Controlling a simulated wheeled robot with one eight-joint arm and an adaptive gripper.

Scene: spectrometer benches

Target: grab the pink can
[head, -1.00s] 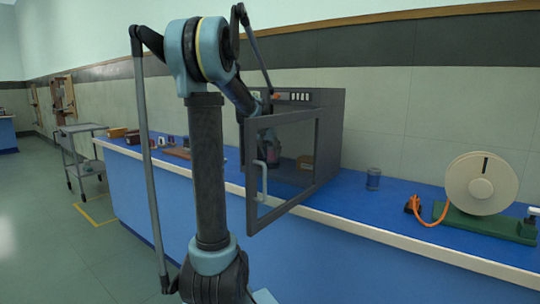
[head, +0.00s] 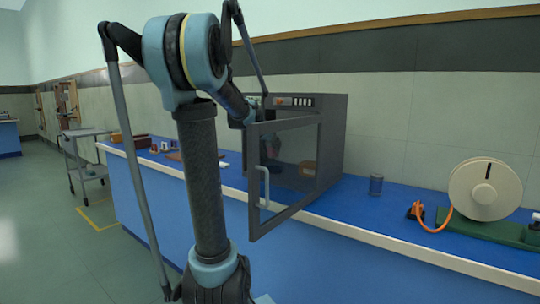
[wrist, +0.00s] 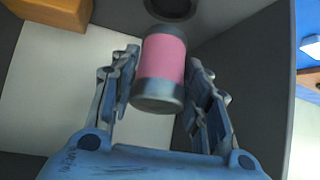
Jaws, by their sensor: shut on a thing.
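The pink can (wrist: 160,68), with grey ends, is between the two fingers of my gripper (wrist: 164,58) in the wrist view. My gripper is shut on it, with one finger along each side. The can is inside or at the mouth of a grey box-shaped cabinet with a light floor. In the head view my arm reaches to the cabinet (head: 333,125) behind its open glass door. The gripper and the can cannot be made out there.
The cabinet's framed door (head: 285,221) stands open toward the front. An orange-brown block (wrist: 58,10) lies inside the cabinet.

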